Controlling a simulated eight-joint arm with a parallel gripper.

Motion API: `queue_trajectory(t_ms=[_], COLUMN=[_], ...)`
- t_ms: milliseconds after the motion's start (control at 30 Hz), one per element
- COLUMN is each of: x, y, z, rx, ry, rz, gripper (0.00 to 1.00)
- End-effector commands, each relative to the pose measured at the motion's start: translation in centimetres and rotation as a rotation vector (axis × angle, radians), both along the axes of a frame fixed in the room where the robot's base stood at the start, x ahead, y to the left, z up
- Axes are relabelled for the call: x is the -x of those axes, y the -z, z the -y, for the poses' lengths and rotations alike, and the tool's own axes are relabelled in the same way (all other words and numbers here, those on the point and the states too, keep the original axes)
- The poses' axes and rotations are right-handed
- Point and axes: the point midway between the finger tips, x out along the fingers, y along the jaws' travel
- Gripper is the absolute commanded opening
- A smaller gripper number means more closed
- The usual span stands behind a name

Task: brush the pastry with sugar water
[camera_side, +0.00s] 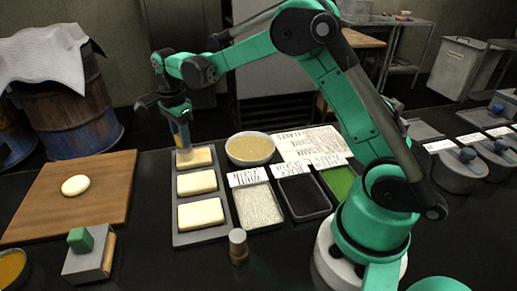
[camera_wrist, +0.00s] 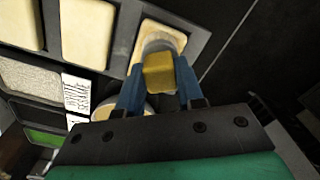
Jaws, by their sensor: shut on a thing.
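My gripper (camera_side: 181,117) is shut on a brush (camera_side: 183,138) and points down over the dark tray (camera_side: 208,236). The brush's yellow handle end (camera_wrist: 159,76) shows between the blue fingers in the wrist view. Three pale rectangular pastries lie in a column on the tray: far (camera_side: 201,158), middle (camera_side: 196,182) and near (camera_side: 200,214). The brush's lower end is at the far pastry; whether the bristles touch it is unclear. The bowl of yellowish liquid (camera_side: 250,149) stands right of the far pastry. My gripper partly hides this bowl in the wrist view.
Right of the tray are bins of white grains (camera_side: 258,207), dark grains (camera_side: 303,197) and green bits (camera_side: 338,182), with labels. A wooden board (camera_side: 100,193) with a round dough piece (camera_side: 75,186) lies left. A small capped bottle (camera_side: 238,246) stands in front.

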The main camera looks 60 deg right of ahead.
Motion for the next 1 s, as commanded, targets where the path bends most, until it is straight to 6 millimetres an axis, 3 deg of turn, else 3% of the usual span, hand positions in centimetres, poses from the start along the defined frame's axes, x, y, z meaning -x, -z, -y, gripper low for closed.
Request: queue_trajectory(t_ms=[1000], x=[3.6], y=[0.0], z=[3.6], rx=[0.001], ry=[0.0], rz=[-0.001], gripper=[0.0])
